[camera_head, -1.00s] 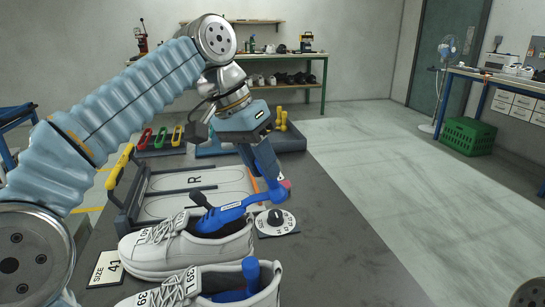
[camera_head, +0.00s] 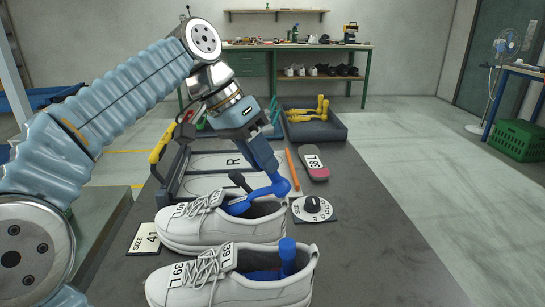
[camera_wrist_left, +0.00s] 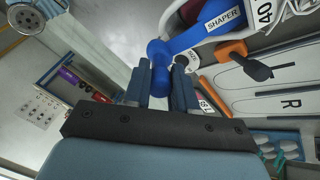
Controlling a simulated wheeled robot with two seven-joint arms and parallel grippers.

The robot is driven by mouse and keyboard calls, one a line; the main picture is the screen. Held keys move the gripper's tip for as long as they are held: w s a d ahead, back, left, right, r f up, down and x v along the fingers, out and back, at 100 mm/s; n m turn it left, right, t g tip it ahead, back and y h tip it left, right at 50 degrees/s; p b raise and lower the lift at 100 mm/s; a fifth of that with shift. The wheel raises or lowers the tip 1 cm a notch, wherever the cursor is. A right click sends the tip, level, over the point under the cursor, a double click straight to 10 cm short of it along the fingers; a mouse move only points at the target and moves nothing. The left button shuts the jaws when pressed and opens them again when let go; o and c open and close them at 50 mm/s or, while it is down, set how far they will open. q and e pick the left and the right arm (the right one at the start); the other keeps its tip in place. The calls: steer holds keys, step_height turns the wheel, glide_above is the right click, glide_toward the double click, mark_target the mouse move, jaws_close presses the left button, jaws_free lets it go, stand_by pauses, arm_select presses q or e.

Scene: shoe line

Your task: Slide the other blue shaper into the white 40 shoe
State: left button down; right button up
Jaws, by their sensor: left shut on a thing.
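My left gripper (camera_head: 281,186) is shut on the knobbed end of a blue shaper (camera_head: 240,206). The shaper lies in the opening of the rear white shoe (camera_head: 190,230), its front part inside and its knobbed end above the heel. In the left wrist view the gripper (camera_wrist_left: 160,85) holds the blue knob, the shaper (camera_wrist_left: 205,30) carries its label, and the shoe's tag (camera_wrist_left: 265,12) reads 40. The front white shoe (camera_head: 225,290), tagged 39 L, has another blue shaper (camera_head: 287,255) standing in it. My right gripper is not in view.
A size card (camera_head: 146,238) reading 41 lies left of the shoes. A dial (camera_head: 312,207) sits near the rear shoe's heel. Behind are an outline board (camera_head: 205,183), a pink-and-grey piece marked 38 (camera_head: 315,163) and a tray (camera_head: 318,131) with yellow shapers. The table's right side is clear.

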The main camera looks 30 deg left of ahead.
mark_target(266, 190)
arm_select(q)
steer(key=shift+s+a+f, duration=0.15)
steer(key=shift+a+f, duration=0.1)
steer(key=shift+a, duration=0.1)
steer(key=shift+s+a+f, duration=0.15)
steer(key=shift+a+f, duration=0.15)
steer(key=shift+f, duration=0.2)
steer(key=shift+d+f+y, duration=0.1)
steer(key=shift+f+y, duration=0.1)
steer(key=shift+y, duration=0.2)
steer(key=shift+w+d+f+g+y+p, duration=0.1)
steer(key=shift+d+f+g+y+p, duration=0.15)
steer(key=shift+f+y, duration=0.2)
steer(key=shift+w+d+f+g+y+p, duration=0.15)
steer(key=shift+f+g+y+p, duration=0.1)
steer(key=shift+f+y, duration=0.15)
steer(key=shift+w+d+f+g+y+p, duration=0.1)
steer(key=shift+d+f+g+y, duration=0.1)
steer(key=shift+f+y, duration=0.35)
steer(key=shift+w+d+f+g+y+p, duration=0.1)
steer(key=shift+d+f+g+y+p, duration=0.1)
steer(key=shift+f, duration=0.5)
steer(key=shift+w+d+f+g+y+p, duration=0.1)
steer(key=shift+d+f+y, duration=0.1)
steer(key=shift+f+y, duration=0.35)
steer(key=shift+f, duration=0.15)
